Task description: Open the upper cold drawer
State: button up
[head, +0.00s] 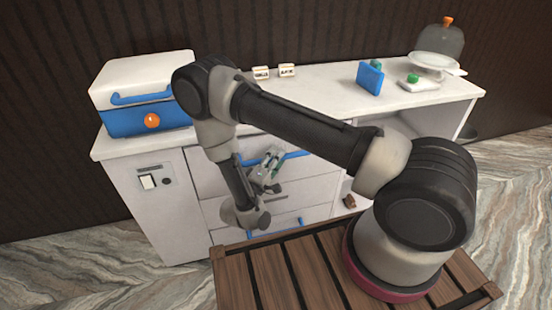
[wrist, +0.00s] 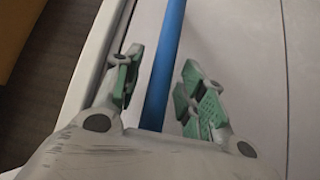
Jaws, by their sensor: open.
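The upper drawer (head: 208,178) is in the front of the white counter and looks shut. Its blue bar handle (head: 292,155) is partly hidden behind my arm and gripper in the head view. My gripper (head: 268,167) is at this handle. In the wrist view the blue handle (wrist: 167,60) runs between the two green-padded fingers of my gripper (wrist: 160,75). The fingers are open, with a visible gap on each side of the bar. I cannot tell how far the fingertips reach past it.
A lower drawer with a blue handle (head: 262,231) is below. A white and blue box (head: 150,95) stands on the counter (head: 330,92) at left. A blue card stand (head: 370,77) and a glass dome (head: 438,45) are at right. A slatted wooden platform (head: 285,270) is in front.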

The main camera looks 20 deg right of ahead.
jog(key=shift+w, duration=0.1)
jog(key=shift+d, duration=0.1)
grip_shut()
